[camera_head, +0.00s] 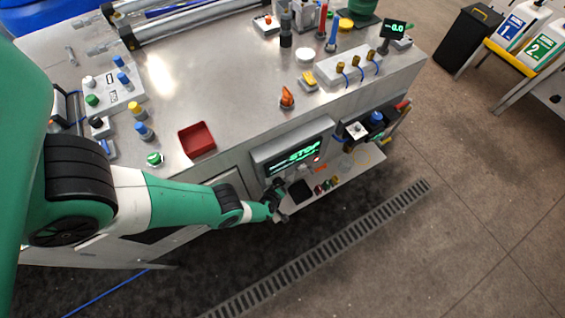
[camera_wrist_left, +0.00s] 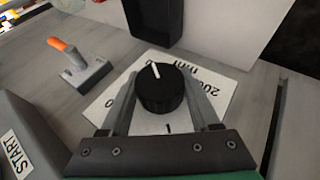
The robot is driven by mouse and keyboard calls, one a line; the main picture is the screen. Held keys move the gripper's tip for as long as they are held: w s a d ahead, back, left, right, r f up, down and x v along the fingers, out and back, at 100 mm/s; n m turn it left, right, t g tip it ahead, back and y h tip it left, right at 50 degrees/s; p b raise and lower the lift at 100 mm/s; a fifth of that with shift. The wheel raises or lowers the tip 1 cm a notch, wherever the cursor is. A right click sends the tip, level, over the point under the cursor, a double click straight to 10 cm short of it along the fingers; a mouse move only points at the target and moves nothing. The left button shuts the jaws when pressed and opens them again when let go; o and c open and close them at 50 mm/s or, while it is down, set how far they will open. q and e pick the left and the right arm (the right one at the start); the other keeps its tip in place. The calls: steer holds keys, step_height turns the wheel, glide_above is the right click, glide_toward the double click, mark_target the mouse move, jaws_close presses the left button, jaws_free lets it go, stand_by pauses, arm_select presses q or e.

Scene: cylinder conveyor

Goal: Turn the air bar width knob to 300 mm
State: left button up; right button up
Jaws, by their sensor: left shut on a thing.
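The black round knob (camera_wrist_left: 161,92) sits on a white dial plate (camera_wrist_left: 216,77) in the left wrist view. Its white pointer line is toward the top of the picture, tilted slightly left. Lettering that looks like "200" and "mm" shows on the plate to the right of the knob; marks at the left are partly hidden by a finger. My left gripper (camera_wrist_left: 163,101) has one finger on each side of the knob and is shut on it. In the head view my left gripper (camera_head: 275,203) is low at the machine's front, by the small shelf; the knob cannot be made out there. My right gripper is in neither view.
A grey block marked START (camera_wrist_left: 18,150) is near left. In the head view a green-lettered display (camera_head: 297,155) is above the shelf.

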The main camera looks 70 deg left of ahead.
arm_select(q)
steer(key=o, duration=1.4)
steer(key=shift+c, duration=0.2)
steer(key=shift+d+r, duration=0.1)
steer(key=shift+r, duration=0.1)
steer(key=p+v, duration=1)
steer(key=v, duration=0.1)
steer(key=shift+s+p, duration=0.15)
steer(key=shift+p, duration=0.25)
